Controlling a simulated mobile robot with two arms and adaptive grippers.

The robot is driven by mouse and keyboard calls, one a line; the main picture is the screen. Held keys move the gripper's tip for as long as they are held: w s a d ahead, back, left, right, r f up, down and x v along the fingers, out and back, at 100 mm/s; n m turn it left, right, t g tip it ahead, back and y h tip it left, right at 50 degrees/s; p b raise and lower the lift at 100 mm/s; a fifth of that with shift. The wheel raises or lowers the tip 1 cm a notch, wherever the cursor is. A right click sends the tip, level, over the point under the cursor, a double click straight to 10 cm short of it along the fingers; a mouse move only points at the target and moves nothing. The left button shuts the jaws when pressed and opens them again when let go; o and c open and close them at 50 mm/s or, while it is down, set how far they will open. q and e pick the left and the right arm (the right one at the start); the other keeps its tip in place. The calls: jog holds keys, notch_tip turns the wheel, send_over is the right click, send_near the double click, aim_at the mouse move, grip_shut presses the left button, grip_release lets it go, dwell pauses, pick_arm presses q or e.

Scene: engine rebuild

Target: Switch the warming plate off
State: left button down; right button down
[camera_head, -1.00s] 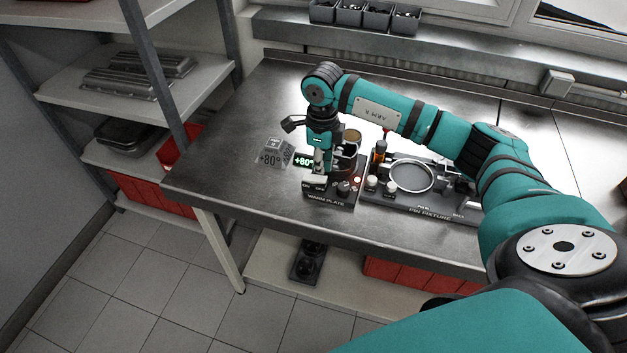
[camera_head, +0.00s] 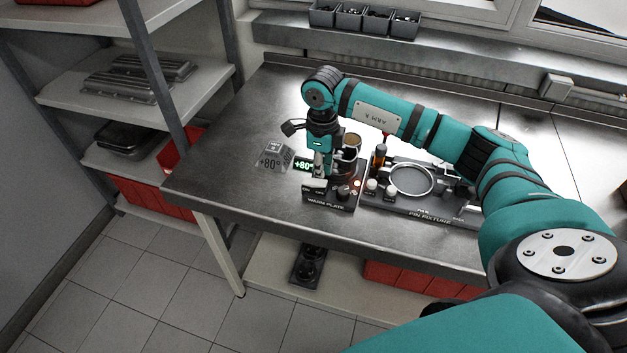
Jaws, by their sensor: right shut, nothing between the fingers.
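The warming plate (camera_head: 333,204) is a dark unit with "WARM PLATE" on its front, near the front edge of the metal bench. Its green display (camera_head: 303,164) reads +80°. An orange light (camera_head: 357,182) glows on its right side, beside a dark knob (camera_head: 343,192). A pale switch piece (camera_head: 313,185) sits at its front left. My right gripper (camera_head: 318,178) points down over that switch, shut with nothing held. Its tips are at or just above the switch; I cannot tell if they touch. A can-like part (camera_head: 352,141) stands behind. My left gripper is not in view.
The pin fixture (camera_head: 430,214) with a round ring stands right of the plate. Grey bins (camera_head: 362,18) line the back ledge. The left part of the bench (camera_head: 225,160) is clear.

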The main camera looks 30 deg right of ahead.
aim_at(321, 183)
jog(key=shift+s+f+b, duration=0.1)
jog(key=shift+f+b, duration=1.3)
jog(key=shift+f, duration=0.3)
dwell(0.9)
jog(key=shift+r, duration=0.1)
jog(key=shift+r+p, duration=0.7)
jog(key=shift+r, duration=0.15)
jog(key=shift+r+p, duration=1.4)
jog(key=shift+r, duration=1.2)
